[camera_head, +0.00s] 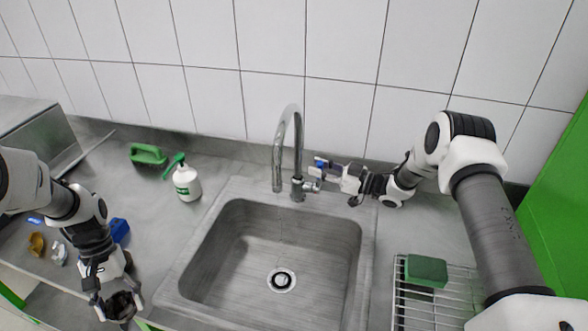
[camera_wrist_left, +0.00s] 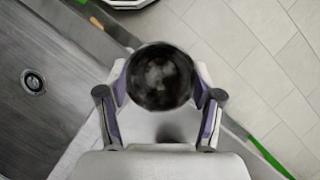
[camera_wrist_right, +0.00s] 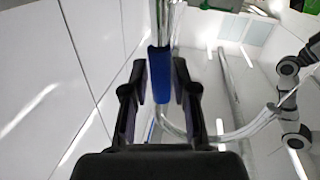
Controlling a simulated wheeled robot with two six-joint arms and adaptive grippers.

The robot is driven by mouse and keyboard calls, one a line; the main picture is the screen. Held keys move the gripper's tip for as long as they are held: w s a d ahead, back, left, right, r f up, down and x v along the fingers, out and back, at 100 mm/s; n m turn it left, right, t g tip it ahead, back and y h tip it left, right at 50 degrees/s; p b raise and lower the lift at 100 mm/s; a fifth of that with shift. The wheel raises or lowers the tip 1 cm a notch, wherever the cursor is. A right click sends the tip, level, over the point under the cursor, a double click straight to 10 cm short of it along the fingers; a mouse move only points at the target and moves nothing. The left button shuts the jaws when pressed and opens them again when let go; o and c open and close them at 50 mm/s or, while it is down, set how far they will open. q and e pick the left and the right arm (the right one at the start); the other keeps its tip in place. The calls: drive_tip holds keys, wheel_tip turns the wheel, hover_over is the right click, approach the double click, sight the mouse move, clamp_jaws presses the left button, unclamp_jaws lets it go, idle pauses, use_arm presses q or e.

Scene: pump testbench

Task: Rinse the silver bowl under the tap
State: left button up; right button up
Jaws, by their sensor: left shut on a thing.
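The silver bowl (camera_head: 121,306) looks small and dark. My left gripper (camera_head: 118,296) is shut on it in front of the counter's left part, outside the sink. The left wrist view shows the round bowl (camera_wrist_left: 160,77) between the fingertips. The tap (camera_head: 290,118) arches over the back of the sink (camera_head: 210,245); I cannot make out a clear water stream. My right gripper (camera_head: 335,175) is beside the tap's base at its lever. In the right wrist view the blue lever (camera_wrist_right: 160,75) stands between the fingers, which look apart with gaps on both sides.
A white spray bottle (camera_head: 187,183) and a green object (camera_head: 148,154) stand left of the sink. A blue object (camera_head: 119,229) and a brown object (camera_head: 36,244) lie further left. A green sponge (camera_head: 426,270) sits on a wire rack (camera_head: 425,310) at right. The basin is empty.

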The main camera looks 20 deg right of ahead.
drive_tip(key=shift+a, duration=0.1)
drive_tip(key=v, duration=1.2)
drive_tip(key=shift+a, duration=0.1)
